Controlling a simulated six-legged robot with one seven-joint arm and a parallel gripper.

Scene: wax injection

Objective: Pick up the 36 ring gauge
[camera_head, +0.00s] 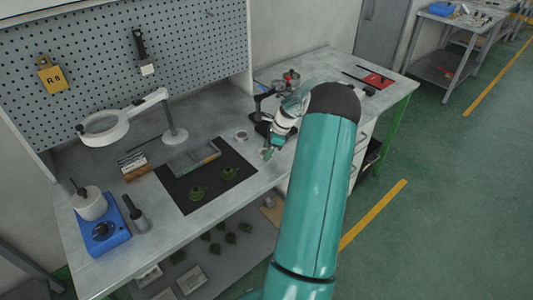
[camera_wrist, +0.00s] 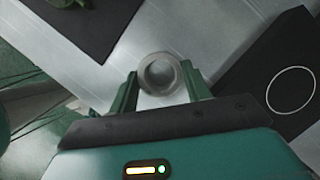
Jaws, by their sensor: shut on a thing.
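In the wrist view a round grey metal ring gauge (camera_wrist: 160,73) sits between the two green fingers of my gripper (camera_wrist: 160,84). My gripper is shut on this ring, with a finger at each side. The ring is at or close to the tabletop; I cannot tell whether it touches. No size number can be read on it. In the head view my gripper (camera_head: 267,153) is at the bench's front edge, right of the black mat, and the arm partly hides this area. A second small ring (camera_head: 241,135) stands on the bench a little behind and left of it.
The black mat (camera_head: 173,189) holds green pieces and a grey tray. A dark device (camera_head: 264,128) stands close behind my gripper; a black block (camera_wrist: 268,75) lies right of it in the wrist view. A magnifier lamp (camera_head: 175,135) and a blue heater (camera_head: 103,236) stand left.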

